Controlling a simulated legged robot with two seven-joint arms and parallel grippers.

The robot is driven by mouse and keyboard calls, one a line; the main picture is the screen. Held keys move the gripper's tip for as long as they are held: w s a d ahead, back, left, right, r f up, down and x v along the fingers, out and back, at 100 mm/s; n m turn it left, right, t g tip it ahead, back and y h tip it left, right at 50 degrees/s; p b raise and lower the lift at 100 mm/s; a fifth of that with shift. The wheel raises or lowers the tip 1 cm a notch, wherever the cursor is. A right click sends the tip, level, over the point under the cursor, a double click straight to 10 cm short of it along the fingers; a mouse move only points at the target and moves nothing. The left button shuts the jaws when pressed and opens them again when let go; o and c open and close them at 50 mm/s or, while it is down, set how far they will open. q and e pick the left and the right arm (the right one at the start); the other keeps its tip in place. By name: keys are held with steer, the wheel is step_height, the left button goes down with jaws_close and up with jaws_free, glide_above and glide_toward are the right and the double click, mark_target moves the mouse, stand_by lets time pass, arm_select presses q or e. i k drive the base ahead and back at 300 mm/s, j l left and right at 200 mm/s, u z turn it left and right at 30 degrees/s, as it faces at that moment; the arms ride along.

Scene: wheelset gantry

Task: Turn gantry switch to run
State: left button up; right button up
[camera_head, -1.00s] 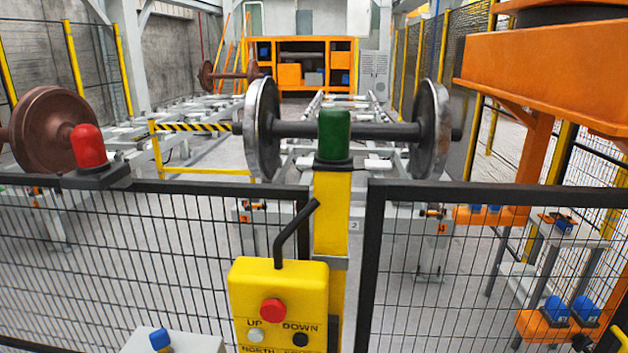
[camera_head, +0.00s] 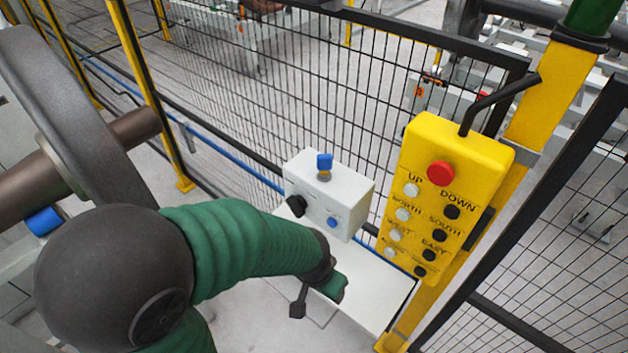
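A white control box (camera_head: 352,188) stands by the mesh fence, above a white sloped panel (camera_head: 375,287). On its front are a black knob (camera_head: 297,206) at the left and a small blue button (camera_head: 333,222) at the right. A blue knob (camera_head: 324,162) stands on top. I cannot read any run marking or tell which knob is the gantry switch. My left gripper (camera_head: 318,297) is below and in front of the box, apart from the knobs, at the end of my green-sleeved arm. One dark fingertip shows; the gap is unclear. My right gripper is out of view.
A yellow pendant (camera_head: 450,190) with a red button (camera_head: 441,172) and several direction buttons hangs right of the box on a yellow post (camera_head: 550,95). Mesh fence (camera_head: 255,85) runs behind. A wheel on an axle (camera_head: 75,110) is at the left.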

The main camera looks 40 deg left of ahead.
mark_target(297, 204)
steer(key=u, duration=1.3)
